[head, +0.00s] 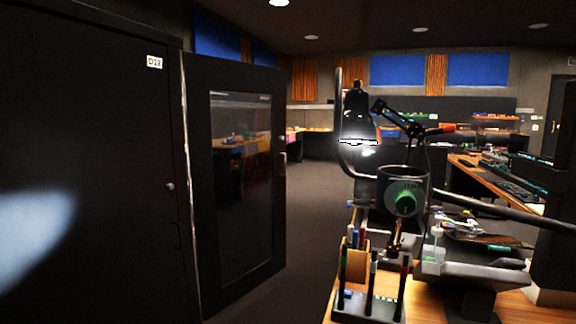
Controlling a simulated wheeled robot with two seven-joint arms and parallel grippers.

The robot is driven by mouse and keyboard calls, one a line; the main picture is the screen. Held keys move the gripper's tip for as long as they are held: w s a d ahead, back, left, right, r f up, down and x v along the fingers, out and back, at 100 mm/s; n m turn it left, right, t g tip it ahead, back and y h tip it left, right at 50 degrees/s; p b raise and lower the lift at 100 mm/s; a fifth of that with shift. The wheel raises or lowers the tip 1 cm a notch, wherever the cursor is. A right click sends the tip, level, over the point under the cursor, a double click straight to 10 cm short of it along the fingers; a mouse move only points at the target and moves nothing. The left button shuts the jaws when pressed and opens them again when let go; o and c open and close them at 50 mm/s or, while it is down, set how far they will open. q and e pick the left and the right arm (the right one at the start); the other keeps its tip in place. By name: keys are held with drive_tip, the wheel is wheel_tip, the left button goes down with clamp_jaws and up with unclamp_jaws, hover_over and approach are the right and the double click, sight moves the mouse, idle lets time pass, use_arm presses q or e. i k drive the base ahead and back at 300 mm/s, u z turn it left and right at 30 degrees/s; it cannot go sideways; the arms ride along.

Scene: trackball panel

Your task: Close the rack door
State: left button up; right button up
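The rack door (197,180) is a tall dark door with a large glass pane (243,190). It stands at the left of the head view, beside a black cabinet front (90,130) labelled D12, and juts out at an angle to it, so it looks open. A small handle (283,158) sits on its right edge. The glass reflects or shows a room with coloured bins. The rack opening and its inside are hidden. Neither of my grippers can be made out in this view.
Dark floor (310,210) lies clear between door and desk.

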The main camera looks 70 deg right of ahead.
sight(248, 179)
drive_tip(key=z, duration=0.4)
drive_tip(key=i, duration=1.1)
drive_tip(key=z, duration=1.6)
drive_tip(key=i, duration=0.65)
drive_tip(key=z, duration=0.75)
